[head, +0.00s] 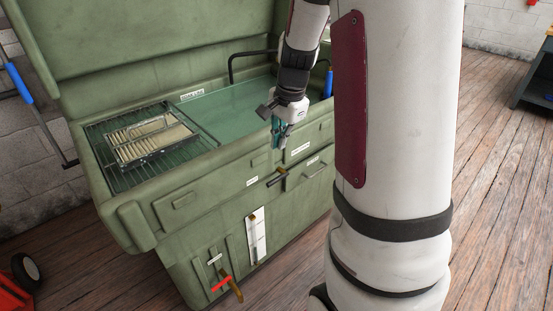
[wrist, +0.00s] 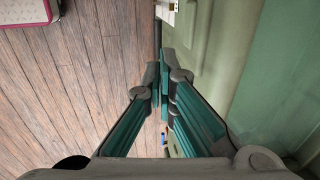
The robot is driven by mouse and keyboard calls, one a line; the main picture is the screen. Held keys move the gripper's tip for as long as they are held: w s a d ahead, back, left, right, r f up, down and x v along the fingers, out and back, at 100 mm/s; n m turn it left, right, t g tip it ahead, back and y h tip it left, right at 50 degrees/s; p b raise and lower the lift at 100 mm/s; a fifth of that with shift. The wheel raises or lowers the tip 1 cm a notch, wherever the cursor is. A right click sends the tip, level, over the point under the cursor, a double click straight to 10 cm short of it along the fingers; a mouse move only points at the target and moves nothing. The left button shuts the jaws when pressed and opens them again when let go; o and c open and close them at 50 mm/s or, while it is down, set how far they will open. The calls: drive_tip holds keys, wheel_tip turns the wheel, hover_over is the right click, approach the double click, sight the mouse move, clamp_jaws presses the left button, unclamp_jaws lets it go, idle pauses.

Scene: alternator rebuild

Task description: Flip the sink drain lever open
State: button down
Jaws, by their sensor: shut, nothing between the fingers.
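The green sink (head: 215,185) is a parts-washing cabinet with its lid raised. A lever with a dark handle and brass-coloured end (head: 277,178) sticks out of its front. A red-handled brass tap (head: 224,284) sits low on the front at the left. The labels are too small to read, so I cannot tell which is the drain lever. My gripper (head: 279,146) points down beside the front rim, above the dark lever and apart from it. In the wrist view its teal fingers (wrist: 164,80) are shut and empty. A dark rod (wrist: 157,38) shows just beyond the fingertips.
A wire rack (head: 112,175) with a parts tray (head: 150,142) lies on the sink's left. A white gauge strip (head: 257,236) is on the front panel.

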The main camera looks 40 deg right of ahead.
sight(275, 180)
drive_tip(key=w+f+b, duration=0.1)
drive_tip(key=f, duration=0.3)
drive_tip(key=f+b, duration=0.1)
drive_tip(key=f, duration=0.3)
drive_tip(key=w+f+b, duration=0.1)
drive_tip(key=f+b, duration=0.1)
drive_tip(key=f, duration=0.3)
drive_tip(key=shift+w+f, duration=0.1)
drive_tip(key=shift+w, duration=0.2)
